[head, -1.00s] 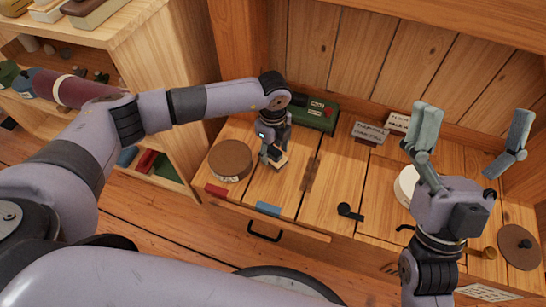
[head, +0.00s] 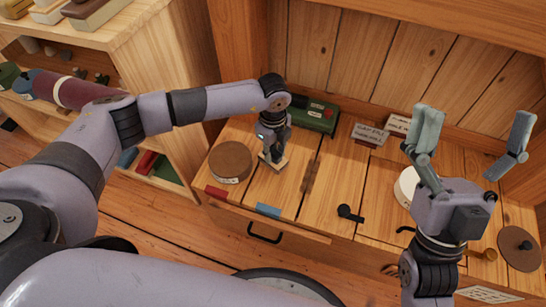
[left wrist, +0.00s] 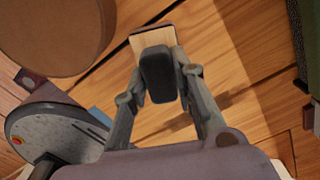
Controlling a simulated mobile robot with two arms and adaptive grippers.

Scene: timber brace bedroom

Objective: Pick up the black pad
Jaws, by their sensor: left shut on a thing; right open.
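The black pad (left wrist: 158,76) shows in the left wrist view as a dark rounded block between the two fingers of my left gripper (left wrist: 162,84). It lies over a pale wooden block (left wrist: 148,38). In the head view my left gripper (head: 271,153) points down at the desk beside the brown round lid, and the pale block (head: 279,164) shows at its fingertips. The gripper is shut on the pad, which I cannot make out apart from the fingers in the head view. My right gripper (head: 474,150) is open and empty, raised over the right of the desk.
A brown round lid (head: 230,160) stands left of my left gripper. A green box (head: 316,118) and small sign cards (head: 370,134) stand behind. A black handle-like piece (head: 349,213) lies mid-desk. A white round thing (head: 405,185) is partly behind my right gripper.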

